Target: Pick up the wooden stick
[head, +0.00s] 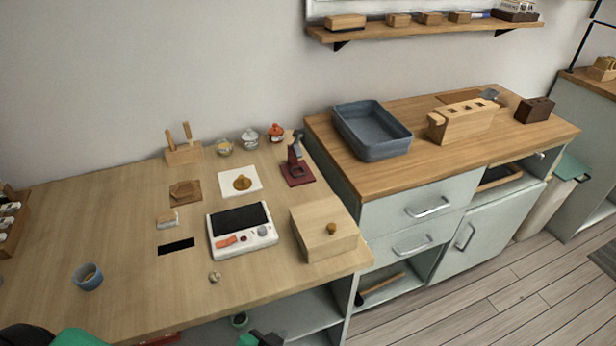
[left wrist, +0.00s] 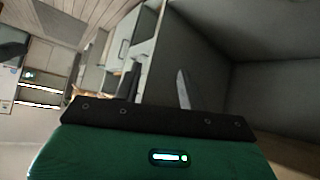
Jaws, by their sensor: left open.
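Two upright wooden sticks (head: 187,131) stand in a small wooden block (head: 184,154) at the back of the left workbench, against the wall. I cannot tell which one is the task's stick. In the left wrist view my left gripper (left wrist: 158,88) shows two dark fingers apart, with nothing between them. It faces a grey, open cabinet-like space. No stick shows in that view. In the head view, green and black parts of mine show at the bottom edge, far from the sticks. My right gripper cannot be made out.
The workbench (head: 130,210) holds a white scale (head: 242,243), a wooden box (head: 325,229), a blue cup (head: 88,277), a dark red stand (head: 297,172) and small jars. A grey tub (head: 372,130) sits on the right counter. A long-handled tool (head: 381,287) lies on a low shelf. The bench's left middle is clear.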

